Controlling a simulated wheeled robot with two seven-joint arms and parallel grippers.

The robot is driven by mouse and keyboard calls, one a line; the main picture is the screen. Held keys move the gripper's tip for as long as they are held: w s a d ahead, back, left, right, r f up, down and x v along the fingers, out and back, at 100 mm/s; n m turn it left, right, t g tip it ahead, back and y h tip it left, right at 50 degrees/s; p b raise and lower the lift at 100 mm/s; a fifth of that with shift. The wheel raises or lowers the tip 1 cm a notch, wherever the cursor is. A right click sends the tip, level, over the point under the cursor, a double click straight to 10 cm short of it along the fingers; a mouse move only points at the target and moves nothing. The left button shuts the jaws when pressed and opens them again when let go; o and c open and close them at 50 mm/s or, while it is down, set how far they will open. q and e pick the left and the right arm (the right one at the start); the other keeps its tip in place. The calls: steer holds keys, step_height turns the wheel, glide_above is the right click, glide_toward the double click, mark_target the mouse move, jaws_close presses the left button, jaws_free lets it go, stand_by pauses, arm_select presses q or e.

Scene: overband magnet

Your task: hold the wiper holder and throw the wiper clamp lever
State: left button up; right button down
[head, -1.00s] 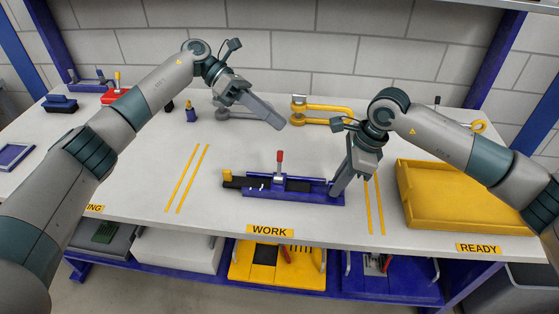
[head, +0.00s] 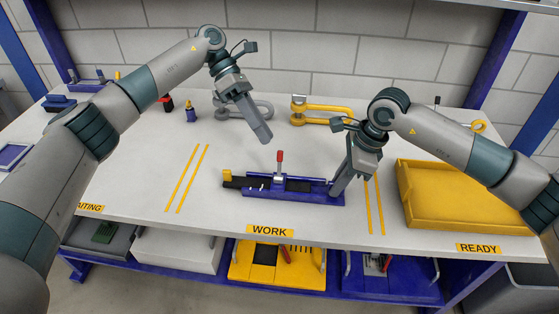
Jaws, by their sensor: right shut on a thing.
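The blue wiper holder (head: 310,198) lies on the work table behind the WORK label, with a black strip and a yellow block (head: 227,175) at its left end. The wiper clamp lever (head: 279,160) has a red grip and stands upright at the middle of the holder. My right gripper (head: 336,192) is shut on the right end of the wiper holder, pointing down. My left gripper (head: 266,141) is in the air, behind and slightly left of the lever, apart from it. Its fingers look close together, but I cannot tell whether they are open.
A yellow tray (head: 459,222) stands at the right. Grey (head: 235,112) and yellow (head: 325,106) shackle-like parts lie behind the holder, with a small blue bottle (head: 191,115) to their left. The table is clear left of the holder, around the yellow floor lines.

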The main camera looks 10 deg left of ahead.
mark_target(280, 163)
arm_select(q)
steer(key=shift+x, duration=4.2)
steer(key=shift+c, duration=0.6)
jaws_close()
